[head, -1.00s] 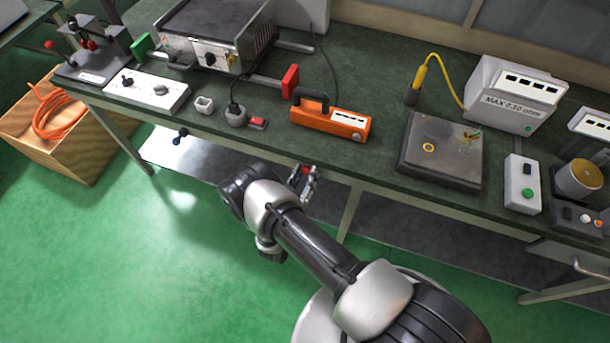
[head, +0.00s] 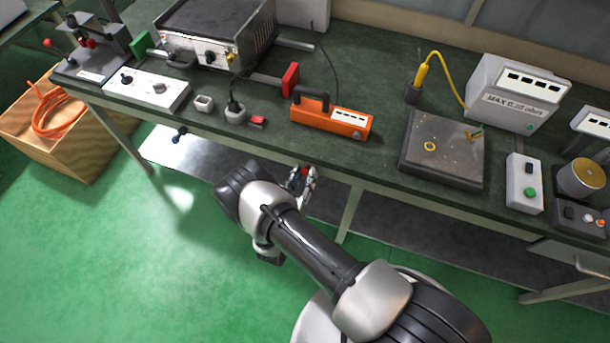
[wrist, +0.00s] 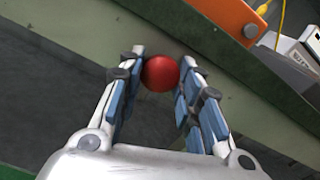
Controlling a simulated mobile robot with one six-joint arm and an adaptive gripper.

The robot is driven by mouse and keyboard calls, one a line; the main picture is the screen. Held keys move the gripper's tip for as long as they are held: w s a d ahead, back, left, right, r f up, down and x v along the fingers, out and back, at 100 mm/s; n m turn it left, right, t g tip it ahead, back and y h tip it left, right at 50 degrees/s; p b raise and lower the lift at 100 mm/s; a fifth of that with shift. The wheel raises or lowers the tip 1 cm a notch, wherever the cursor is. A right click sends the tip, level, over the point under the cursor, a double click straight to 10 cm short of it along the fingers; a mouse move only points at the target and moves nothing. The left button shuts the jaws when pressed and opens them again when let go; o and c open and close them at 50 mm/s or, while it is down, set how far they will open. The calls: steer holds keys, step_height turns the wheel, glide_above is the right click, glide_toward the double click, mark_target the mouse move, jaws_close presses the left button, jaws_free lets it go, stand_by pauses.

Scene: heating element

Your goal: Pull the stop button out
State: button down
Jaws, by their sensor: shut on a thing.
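The stop button is a round red knob (wrist: 160,73) at the front edge of the workbench, seen between my fingertips in the wrist view. In the head view a little of its red (head: 304,171) shows at my gripper (head: 301,181). My gripper (wrist: 161,75) is shut on the red knob, one finger on each side of it. The knob's base and mounting are hidden behind the knob and fingers.
An orange device (head: 331,120) stands on the bench (head: 370,165) just above my gripper. A dark plate (head: 441,152) and a grey switch box (head: 523,183) stand to the right. A lower shelf (head: 205,158) runs under the bench. The green floor in front is clear.

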steer(key=c, duration=1.4)
jaws_free()
steer(key=shift+s+f, duration=0.15)
steer(key=shift+a, duration=0.1)
steer(key=shift+s+a, duration=0.1)
steer(key=shift+s, duration=0.2)
steer(key=v, duration=1.1)
steer(key=shift+s, duration=0.3)
